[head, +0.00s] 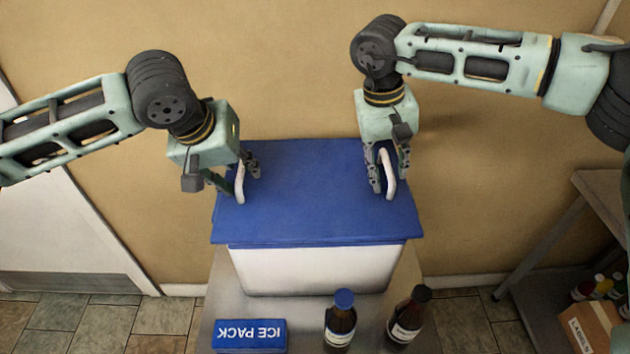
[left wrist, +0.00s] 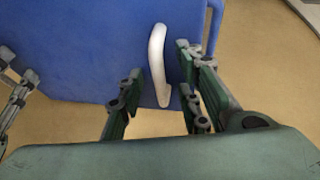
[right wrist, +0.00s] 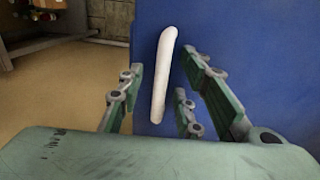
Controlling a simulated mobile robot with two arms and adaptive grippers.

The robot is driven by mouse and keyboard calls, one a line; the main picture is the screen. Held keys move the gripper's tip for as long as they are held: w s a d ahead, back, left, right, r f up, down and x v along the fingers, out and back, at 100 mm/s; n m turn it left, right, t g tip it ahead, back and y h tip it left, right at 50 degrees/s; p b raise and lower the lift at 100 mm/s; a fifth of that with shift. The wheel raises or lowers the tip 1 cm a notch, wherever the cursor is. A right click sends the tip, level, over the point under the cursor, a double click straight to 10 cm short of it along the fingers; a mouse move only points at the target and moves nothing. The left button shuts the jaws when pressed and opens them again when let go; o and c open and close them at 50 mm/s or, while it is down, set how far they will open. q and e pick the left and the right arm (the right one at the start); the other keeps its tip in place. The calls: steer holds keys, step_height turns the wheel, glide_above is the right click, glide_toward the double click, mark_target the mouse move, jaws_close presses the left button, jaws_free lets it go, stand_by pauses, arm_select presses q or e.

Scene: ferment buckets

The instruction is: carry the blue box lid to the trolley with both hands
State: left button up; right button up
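The blue box lid (head: 310,215) lies on a white box (head: 315,268) on a metal table. It has a white handle near each end. My left gripper (head: 243,175) is open, its fingers on either side of the left handle (head: 240,183); that handle also shows between the fingers in the left wrist view (left wrist: 157,60). My right gripper (head: 388,172) is open around the right handle (head: 387,175), which stands between the fingers in the right wrist view (right wrist: 163,75). Gaps show between fingers and handles in both wrist views.
On the table (head: 225,290) in front of the box are a blue ice pack (head: 249,335) and two dark bottles, one blue-capped (head: 340,318), one black-capped (head: 408,315). A shelf (head: 570,235) with a cardboard box (head: 592,325) stands at right. A wall is behind.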

arm_select(q)
jaws_close()
arm_select(e)
jaws_close()
stand_by(0.4)
